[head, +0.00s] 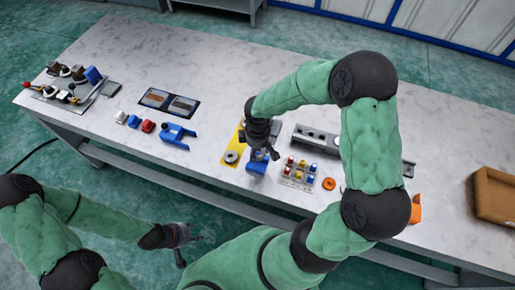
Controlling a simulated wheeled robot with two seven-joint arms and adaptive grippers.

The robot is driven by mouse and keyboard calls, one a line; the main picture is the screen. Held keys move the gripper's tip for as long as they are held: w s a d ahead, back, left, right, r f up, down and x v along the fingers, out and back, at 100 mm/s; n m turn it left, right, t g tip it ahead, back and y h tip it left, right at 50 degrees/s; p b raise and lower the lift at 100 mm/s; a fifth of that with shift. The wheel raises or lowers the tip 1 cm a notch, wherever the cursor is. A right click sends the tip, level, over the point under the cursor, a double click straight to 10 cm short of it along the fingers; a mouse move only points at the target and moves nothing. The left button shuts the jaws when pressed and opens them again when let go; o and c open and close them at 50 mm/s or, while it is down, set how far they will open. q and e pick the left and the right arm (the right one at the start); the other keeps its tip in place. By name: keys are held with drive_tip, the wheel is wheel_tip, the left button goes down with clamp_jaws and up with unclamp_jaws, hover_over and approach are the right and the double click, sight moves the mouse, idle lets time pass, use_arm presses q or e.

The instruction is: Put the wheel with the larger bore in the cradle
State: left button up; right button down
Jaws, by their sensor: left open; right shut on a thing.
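An orange wheel (329,184) lies on the table to the right. Bore sizes are too small to compare. I cannot tell for sure which part is the cradle. My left gripper (182,243) is open and empty, off the table's front edge.
A clear rack of coloured pieces (299,172) stands right of my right gripper. A grey rail (315,139) lies behind it, partly behind my arm. A blue bracket (177,136), small blocks (134,121) and a dark tray (168,102) lie left. A brown box (496,207) stands far right.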

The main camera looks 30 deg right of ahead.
drive_tip(key=shift+f+b, duration=1.85)
drive_tip(key=shift+f, duration=0.7)
drive_tip(key=shift+f, duration=0.25)
drive_tip(key=shift+s+f+b, duration=0.1)
drive_tip(key=shift+s+b, duration=0.05)
drive_tip(key=shift+b, duration=0.15)
drive_tip(key=shift+c, duration=1.9)
unclamp_jaws()
wheel_tip(320, 180, up, 7)
drive_tip(key=p, duration=0.5)
drive_tip(key=shift+p, duration=0.3)
